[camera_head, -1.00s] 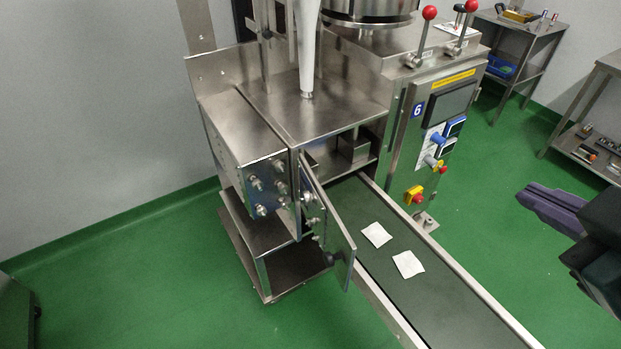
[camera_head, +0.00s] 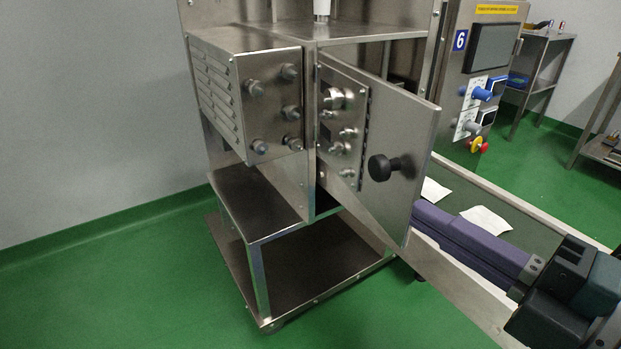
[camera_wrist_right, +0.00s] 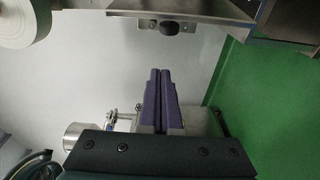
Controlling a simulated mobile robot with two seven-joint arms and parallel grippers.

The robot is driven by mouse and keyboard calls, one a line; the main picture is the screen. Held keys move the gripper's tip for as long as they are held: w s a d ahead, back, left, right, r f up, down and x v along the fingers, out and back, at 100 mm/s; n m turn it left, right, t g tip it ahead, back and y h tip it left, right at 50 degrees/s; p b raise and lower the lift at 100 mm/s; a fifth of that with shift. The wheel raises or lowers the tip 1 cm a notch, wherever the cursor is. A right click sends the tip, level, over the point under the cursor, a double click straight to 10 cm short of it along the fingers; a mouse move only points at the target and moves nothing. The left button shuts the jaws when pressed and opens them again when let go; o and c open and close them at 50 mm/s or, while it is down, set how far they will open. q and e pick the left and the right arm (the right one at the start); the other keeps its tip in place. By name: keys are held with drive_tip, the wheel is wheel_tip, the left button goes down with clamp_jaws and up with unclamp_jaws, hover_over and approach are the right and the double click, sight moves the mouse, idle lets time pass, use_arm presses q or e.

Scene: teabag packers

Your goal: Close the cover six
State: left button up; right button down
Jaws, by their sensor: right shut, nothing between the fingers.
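The cover (camera_head: 400,135) on the machine marked 6 is a flat metal door with a black knob (camera_head: 388,167). It hangs open on a vertical hinge and sticks out over the near side of the conveyor. My right gripper (camera_head: 425,220) comes in from the right, its purple fingers shut and empty. Its tips meet the cover's lower free edge in the picture; I cannot tell whether they touch it or lie behind it. In the right wrist view the fingers (camera_wrist_right: 159,80) lie side by side. My left gripper is out of view.
A vented metal box (camera_head: 245,95) with round fittings stands left of the cover. The control panel (camera_head: 490,50) stands at the right. Green floor (camera_head: 130,290) is free at left.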

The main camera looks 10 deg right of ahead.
sight(382, 185)
use_arm(q)
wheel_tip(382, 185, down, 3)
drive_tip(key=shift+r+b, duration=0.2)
drive_tip(key=shift+b, duration=0.5)
use_arm(e)
drive_tip(key=w+a+f, duration=0.1)
drive_tip(key=w, duration=0.8)
drive_tip(key=shift+a+f+n+y, duration=0.3)
drive_tip(key=shift+a+n, duration=0.05)
drive_tip(key=shift+n, duration=0.05)
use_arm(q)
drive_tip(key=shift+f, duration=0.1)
use_arm(e)
drive_tip(key=shift+d, duration=0.1)
